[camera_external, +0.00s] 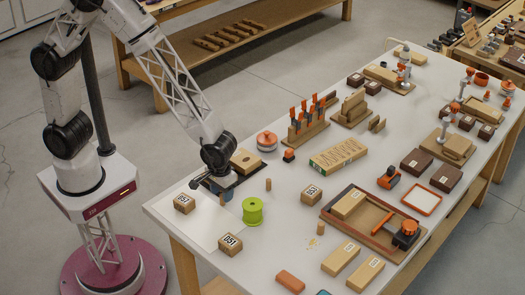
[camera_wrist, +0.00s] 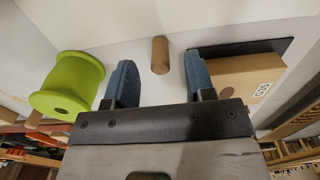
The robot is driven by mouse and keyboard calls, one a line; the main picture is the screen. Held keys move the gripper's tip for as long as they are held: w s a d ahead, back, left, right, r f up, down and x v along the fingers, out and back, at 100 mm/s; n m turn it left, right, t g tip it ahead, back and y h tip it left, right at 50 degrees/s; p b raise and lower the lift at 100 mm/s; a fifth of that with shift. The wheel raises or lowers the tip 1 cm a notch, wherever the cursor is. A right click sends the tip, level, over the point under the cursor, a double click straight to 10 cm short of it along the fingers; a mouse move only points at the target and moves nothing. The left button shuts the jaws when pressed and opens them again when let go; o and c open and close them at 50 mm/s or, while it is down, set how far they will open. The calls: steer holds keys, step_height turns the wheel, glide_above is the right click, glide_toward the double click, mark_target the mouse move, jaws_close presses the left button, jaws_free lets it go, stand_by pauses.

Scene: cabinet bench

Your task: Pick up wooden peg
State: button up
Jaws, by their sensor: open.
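Short wooden pegs stand upright on the white bench: one (camera_external: 268,184) right of my gripper, another (camera_external: 221,199) just below it, and a third (camera_external: 320,228) farther right near the tray. In the wrist view a brown wooden peg (camera_wrist: 160,55) shows between and beyond my fingertips, not touching either; I cannot tell which of the nearer pegs it is. My gripper (camera_external: 212,184) is low over the near left part of the bench. In the wrist view its blue-grey fingers (camera_wrist: 157,78) are apart with nothing held.
A green spool (camera_external: 252,211) stands close by, left in the wrist view (camera_wrist: 66,84). A wooden block on a black plate (camera_external: 245,161) is behind the gripper. Numbered boxes (camera_external: 184,203) (camera_external: 230,244) (camera_external: 311,195) stand around. A wooden tray (camera_external: 388,248) lies to the right.

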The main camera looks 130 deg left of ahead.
steer(key=shift+f, duration=1.4)
steer(key=shift+c, duration=0.3)
jaws_close()
steer(key=shift+r, duration=0.2)
steer(key=shift+r, duration=0.55)
steer(key=shift+s+d+r, duration=0.1)
steer(key=shift+s+r, duration=0.1)
steer(key=shift+r, duration=0.35)
steer(key=shift+s+d+r, duration=0.1)
steer(key=shift+s+r, duration=0.1)
steer(key=shift+r, duration=0.35)
steer(key=s+d, duration=0.2)
steer(key=s, duration=0.2)
steer(key=s+d+r, duration=0.1)
steer(key=s+d, duration=0.1)
steer(key=s, duration=0.3)
steer(key=s+d, duration=0.1)
steer(key=s, duration=0.4)
steer(key=shift+d+r, duration=0.15)
steer(key=shift+d, duration=0.25)
